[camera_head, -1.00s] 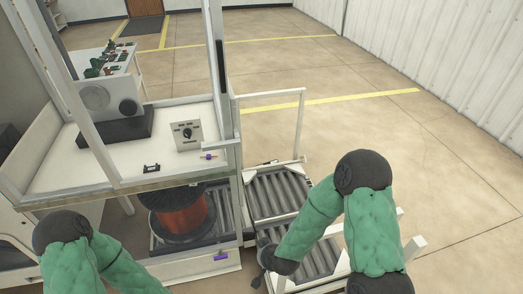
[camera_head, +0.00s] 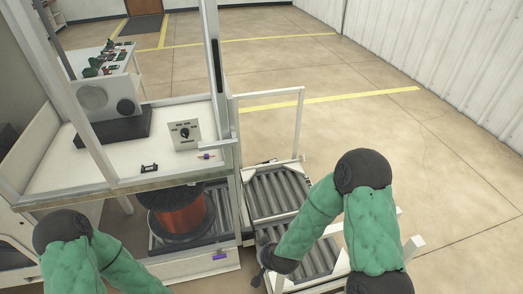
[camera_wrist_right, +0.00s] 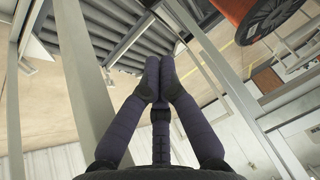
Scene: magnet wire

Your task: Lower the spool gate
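The copper-wound spool (camera_head: 180,216) with black flanges stands on rollers in the lower bay of the machine. It also shows at the top right of the right wrist view (camera_wrist_right: 262,16). I cannot tell surely which part is the spool gate; a pale panel (camera_head: 195,265) with a purple piece (camera_head: 219,257) lies low in front of the spool. My right gripper (camera_head: 258,278) is small and dark in the head view, right of that panel. In the right wrist view its fingertips (camera_wrist_right: 159,72) are together, with nothing visible between them. My left gripper is out of view.
A white upright frame (camera_head: 302,122) and a roller bed (camera_head: 275,193) stand right of the bay. White posts (camera_head: 213,90) rise around the worktop (camera_head: 70,165), which carries a control box (camera_head: 185,134). Open floor (camera_head: 420,130) lies to the right.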

